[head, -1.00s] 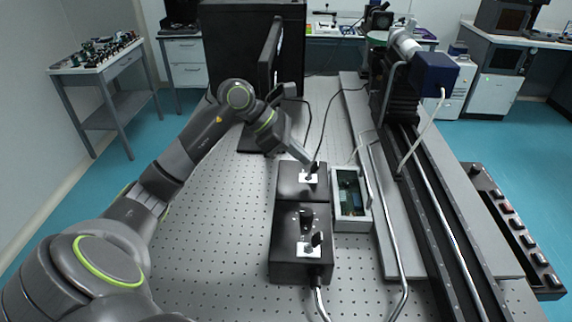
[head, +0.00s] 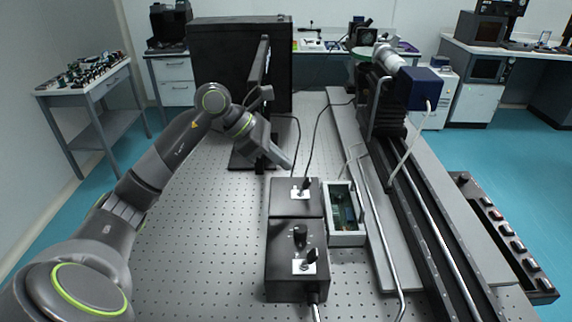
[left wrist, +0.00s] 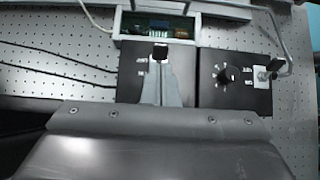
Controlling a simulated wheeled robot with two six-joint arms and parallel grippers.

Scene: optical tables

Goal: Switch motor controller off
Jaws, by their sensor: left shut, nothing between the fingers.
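Two black control boxes stand end to end on the optical table. The farther box (head: 285,205) has a black toggle switch (head: 306,184) on a white plate. The nearer box (head: 282,275) has a round black knob (head: 300,235) and another switch (head: 311,256) on a white plate. I cannot tell which box is the motor controller; the labels are too small to read. My left gripper (head: 289,166) is shut and empty, just left of and beyond the farther box's switch, apparently apart from it. In the left wrist view its fingertips (left wrist: 162,88) point at that switch (left wrist: 160,53). My right gripper is not in view.
A grey open-topped case with a circuit board (head: 345,238) stands right of the boxes. Beyond it runs a long black rail (head: 425,215) with a blue-and-white device (head: 420,88). A dark monitor (head: 257,95) stands behind my left gripper. The perforated table (head: 200,225) is clear at left.

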